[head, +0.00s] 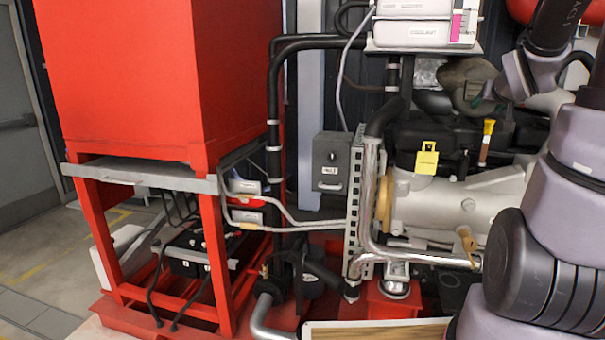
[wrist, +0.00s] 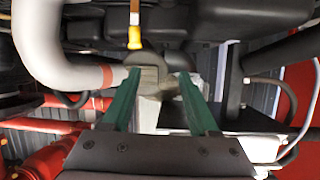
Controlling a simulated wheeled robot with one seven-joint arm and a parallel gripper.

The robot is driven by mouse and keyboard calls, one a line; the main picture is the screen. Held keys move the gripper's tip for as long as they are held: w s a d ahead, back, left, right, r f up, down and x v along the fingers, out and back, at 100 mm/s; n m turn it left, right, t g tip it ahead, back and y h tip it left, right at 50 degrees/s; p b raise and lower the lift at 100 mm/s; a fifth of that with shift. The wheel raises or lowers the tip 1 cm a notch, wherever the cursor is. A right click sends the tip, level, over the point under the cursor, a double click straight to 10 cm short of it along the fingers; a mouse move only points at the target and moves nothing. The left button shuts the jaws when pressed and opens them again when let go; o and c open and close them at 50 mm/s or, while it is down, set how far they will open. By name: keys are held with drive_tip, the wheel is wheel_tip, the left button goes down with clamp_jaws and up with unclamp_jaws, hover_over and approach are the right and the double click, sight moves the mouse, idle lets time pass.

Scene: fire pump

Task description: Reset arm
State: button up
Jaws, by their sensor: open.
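My gripper (wrist: 160,76) shows in the wrist view as two green fingers set apart, with nothing held between them. A pale pipe-like part and a dark rounded part lie beyond the fingertips; whether they touch the fingers I cannot tell. In the head view my purple-grey and black arm (head: 545,210) fills the right side and bends up toward the top right. The fingers are hard to make out there, among the engine's upper parts.
The engine (head: 440,210) carries a yellow tag-like part (head: 427,160) and a yellow-handled stick (head: 487,140), also in the wrist view (wrist: 134,38). A red tank (head: 130,75) stands left. Open floor (head: 35,245) lies far left.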

drive_tip(key=s+a+g+y, duration=0.5)
drive_tip(key=s+a+y, duration=0.1)
drive_tip(key=s+a, duration=1.4)
drive_tip(key=a, duration=0.2)
drive_tip(key=shift+s+a+r+n+g, duration=0.3)
drive_tip(key=shift+s+a+r, duration=0.05)
drive_tip(key=shift+s+r, duration=0.05)
